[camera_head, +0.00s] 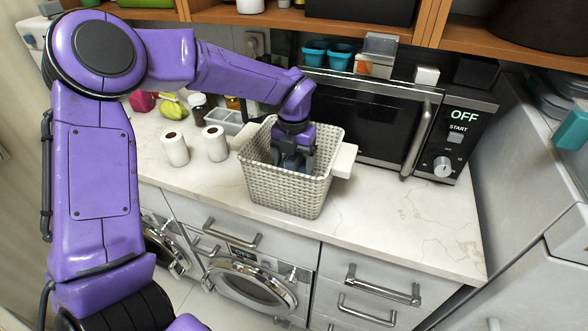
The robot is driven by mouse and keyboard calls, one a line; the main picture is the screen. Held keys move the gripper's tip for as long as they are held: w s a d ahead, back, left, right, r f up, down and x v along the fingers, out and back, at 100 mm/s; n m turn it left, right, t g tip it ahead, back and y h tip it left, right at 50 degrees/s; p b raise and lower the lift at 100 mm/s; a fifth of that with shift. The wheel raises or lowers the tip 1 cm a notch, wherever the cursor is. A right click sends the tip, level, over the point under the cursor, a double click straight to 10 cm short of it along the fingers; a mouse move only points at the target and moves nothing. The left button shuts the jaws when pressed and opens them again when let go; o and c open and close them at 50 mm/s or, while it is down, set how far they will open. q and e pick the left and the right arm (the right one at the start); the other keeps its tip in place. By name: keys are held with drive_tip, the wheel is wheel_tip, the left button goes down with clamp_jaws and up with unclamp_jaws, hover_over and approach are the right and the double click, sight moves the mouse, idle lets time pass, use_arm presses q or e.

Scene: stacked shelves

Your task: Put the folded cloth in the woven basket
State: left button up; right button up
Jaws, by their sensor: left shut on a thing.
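The woven basket (288,191) is light beige and stands upright on the marble counter, in front of the microwave. A white block-like piece sticks out at its left side and another at its right side. My left arm reaches over the counter from the left, and my left gripper (292,162) points down inside the basket's opening. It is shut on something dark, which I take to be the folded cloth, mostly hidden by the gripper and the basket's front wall. My right gripper is not in view.
The microwave (372,122) stands right behind the basket. Two white paper rolls (175,149) and a grey divided tray (228,119) are to the left. A wooden shelf (365,27) overhangs the back. The counter's front right is clear.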

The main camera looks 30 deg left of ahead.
use_arm(q)
wheel_tip(320, 180, down, 2)
drive_tip(key=shift+s+f, duration=0.1)
drive_tip(key=shift+f, duration=0.15)
drive_tip(key=shift+f+b, duration=0.35)
drive_tip(key=shift+f, duration=0.4)
drive_tip(key=o, duration=0.9)
drive_tip(key=shift+o, duration=0.2)
drive_tip(key=shift+r+p, duration=0.4)
drive_tip(key=shift+r, duration=0.05)
wheel_tip(320, 180, up, 12)
drive_tip(key=shift+r+b, duration=0.25)
drive_tip(key=shift+b, duration=0.55)
